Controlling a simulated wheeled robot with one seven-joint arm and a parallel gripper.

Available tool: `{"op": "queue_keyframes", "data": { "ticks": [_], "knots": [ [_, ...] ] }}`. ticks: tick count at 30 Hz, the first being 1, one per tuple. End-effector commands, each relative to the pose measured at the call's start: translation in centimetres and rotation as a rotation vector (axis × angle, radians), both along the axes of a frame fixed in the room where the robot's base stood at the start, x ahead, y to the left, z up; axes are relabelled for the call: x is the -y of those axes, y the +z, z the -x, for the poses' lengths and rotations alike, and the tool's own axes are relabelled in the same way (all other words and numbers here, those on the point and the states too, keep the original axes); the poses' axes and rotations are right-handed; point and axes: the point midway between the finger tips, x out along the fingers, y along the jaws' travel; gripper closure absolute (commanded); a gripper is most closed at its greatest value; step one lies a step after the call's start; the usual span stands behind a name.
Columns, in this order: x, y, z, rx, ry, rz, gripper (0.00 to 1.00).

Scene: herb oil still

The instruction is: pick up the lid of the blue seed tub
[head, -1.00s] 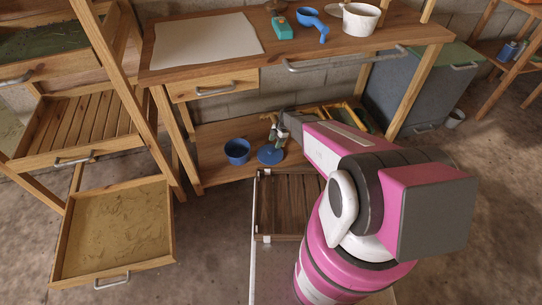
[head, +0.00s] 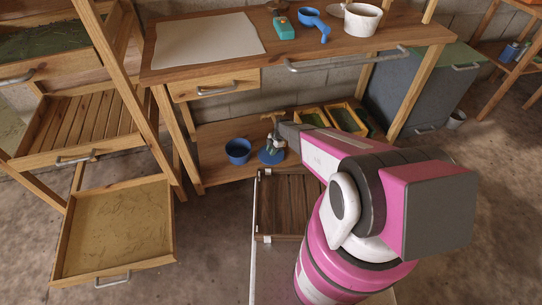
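The blue seed tub (head: 238,151) stands open on the lower shelf of the workbench. Its round blue lid (head: 271,157) lies flat on the shelf just to the right of the tub. My gripper (head: 271,146) is low over the lid, at its middle, with my arm reaching in from the right. The gripper covers the lid's centre and any knob there. The fingers are too small to tell whether they are open, shut or touching the lid.
Wooden trays (head: 334,118) lie on the shelf behind my arm. The bench top (head: 285,55) with its handle rail (head: 345,60) overhangs the shelf. A slatted wooden crate (head: 285,203) is in front. A drawer of sandy material (head: 113,181) stands out at left.

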Motion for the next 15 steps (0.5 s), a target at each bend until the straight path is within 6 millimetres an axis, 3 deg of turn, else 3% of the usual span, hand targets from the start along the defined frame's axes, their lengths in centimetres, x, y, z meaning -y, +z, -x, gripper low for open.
{"op": "queue_keyframes", "data": {
  "ticks": [15],
  "knots": [
    [0.02,0.81,0.03,0.0,0.0,0.0,0.95]
  ]
}}
